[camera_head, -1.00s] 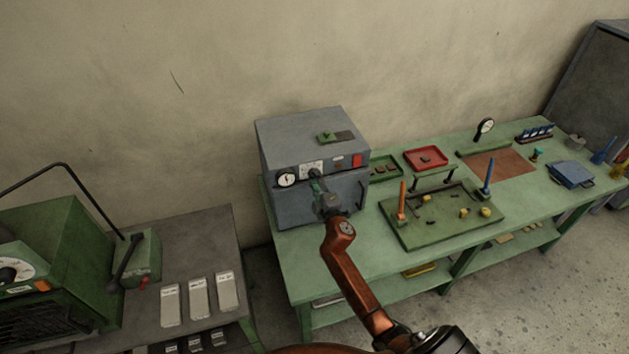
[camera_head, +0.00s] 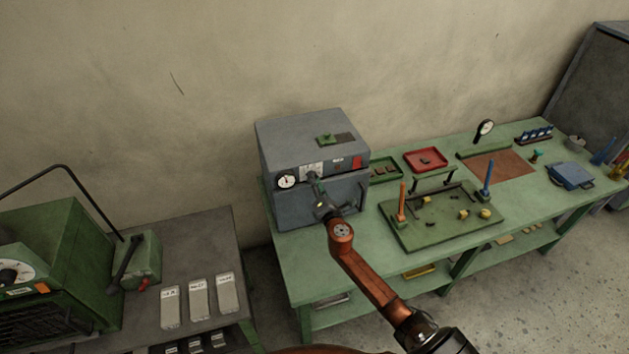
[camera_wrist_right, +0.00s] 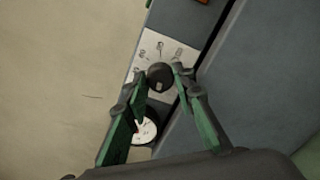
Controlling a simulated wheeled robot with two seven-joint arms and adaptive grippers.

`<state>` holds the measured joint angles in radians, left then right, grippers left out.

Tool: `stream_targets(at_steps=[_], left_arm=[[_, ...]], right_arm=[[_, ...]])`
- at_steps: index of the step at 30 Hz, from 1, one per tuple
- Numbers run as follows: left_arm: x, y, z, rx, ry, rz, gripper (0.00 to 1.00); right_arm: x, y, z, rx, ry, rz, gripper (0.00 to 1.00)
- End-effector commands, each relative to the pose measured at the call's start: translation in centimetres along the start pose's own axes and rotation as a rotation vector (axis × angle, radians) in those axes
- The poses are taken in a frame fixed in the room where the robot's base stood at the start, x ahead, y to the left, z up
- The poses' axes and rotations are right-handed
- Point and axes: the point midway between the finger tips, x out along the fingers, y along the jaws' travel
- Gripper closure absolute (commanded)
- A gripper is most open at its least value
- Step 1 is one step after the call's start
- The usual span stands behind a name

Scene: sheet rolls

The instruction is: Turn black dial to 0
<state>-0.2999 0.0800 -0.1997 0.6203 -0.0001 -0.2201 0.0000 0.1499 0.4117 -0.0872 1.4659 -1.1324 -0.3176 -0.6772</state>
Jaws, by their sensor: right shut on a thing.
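The black dial (camera_wrist_right: 160,75) is a round knob on a white scale plate (camera_wrist_right: 152,52) with dark marks. It is on the front panel of a grey box (camera_head: 285,208). My right gripper (camera_wrist_right: 159,80) is shut on the dial, one green-padded finger on each side. In the head view my right gripper (camera_head: 316,186) reaches the panel and largely hides the dial. I cannot read which mark the dial points to. My left gripper is not in view.
A white gauge (camera_head: 286,181) sits left of the dial and a red switch (camera_head: 356,162) to the right. The box stands on a green bench (camera_head: 320,262). A green board (camera_head: 445,235) with upright posts lies to its right. A green machine (camera_head: 65,235) stands at left.

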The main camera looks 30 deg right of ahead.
Motion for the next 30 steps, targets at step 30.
stream_targets(at_steps=[30], left_arm=[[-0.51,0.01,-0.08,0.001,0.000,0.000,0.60]], right_arm=[[-0.05,-0.16,-0.18,-0.222,0.003,-0.002,0.74]])
